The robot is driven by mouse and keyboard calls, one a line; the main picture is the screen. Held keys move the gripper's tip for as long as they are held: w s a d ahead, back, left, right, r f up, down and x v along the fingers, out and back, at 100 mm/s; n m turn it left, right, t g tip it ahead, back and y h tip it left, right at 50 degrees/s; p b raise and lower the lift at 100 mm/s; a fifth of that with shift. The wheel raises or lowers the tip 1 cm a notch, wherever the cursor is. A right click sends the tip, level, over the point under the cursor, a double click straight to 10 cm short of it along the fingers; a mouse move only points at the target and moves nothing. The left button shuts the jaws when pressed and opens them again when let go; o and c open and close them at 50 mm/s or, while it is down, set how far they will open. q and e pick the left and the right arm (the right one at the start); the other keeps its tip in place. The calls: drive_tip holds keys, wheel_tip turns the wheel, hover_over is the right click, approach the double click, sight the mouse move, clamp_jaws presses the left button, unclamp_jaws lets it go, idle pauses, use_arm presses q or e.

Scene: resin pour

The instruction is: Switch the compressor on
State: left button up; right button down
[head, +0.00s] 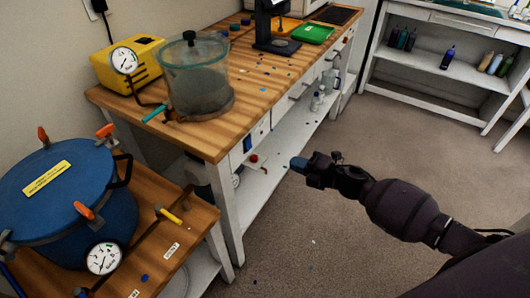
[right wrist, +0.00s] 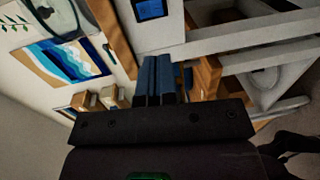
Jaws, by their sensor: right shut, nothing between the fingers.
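My right gripper (head: 298,163) is in front of the wooden bench's lower shelf, out over the floor side. Its blue fingers are shut and empty, as the right wrist view (right wrist: 158,78) also shows. A small red knob (head: 253,158) sits under the bench top, left of the gripper and apart from it. I cannot tell whether it belongs to the compressor. A dark machine-like shape with a dial (head: 236,181) is partly hidden behind the bench leg. A yellow box with a gauge (head: 140,66) stands on the bench. My left gripper is out of view.
A blue pressure pot (head: 62,190) with orange clamps stands on the low table at left. A clear chamber (head: 195,78) stands on the bench top (head: 222,130). Bottles (head: 318,100) stand on the lower shelf. The carpet (head: 345,160) is mostly clear.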

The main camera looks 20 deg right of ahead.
sight(250, 149)
drive_tip(key=b+x, duration=0.1)
drive_tip(key=x, duration=1.2)
drive_tip(key=shift+w+b, duration=0.15)
drive_tip(key=shift+b, duration=0.2)
drive_tip(key=shift+w+a, duration=0.25)
drive_tip(key=shift+w, duration=0.05)
drive_tip(key=shift+w+a+f, duration=0.1)
drive_tip(key=shift+w+a, duration=0.05)
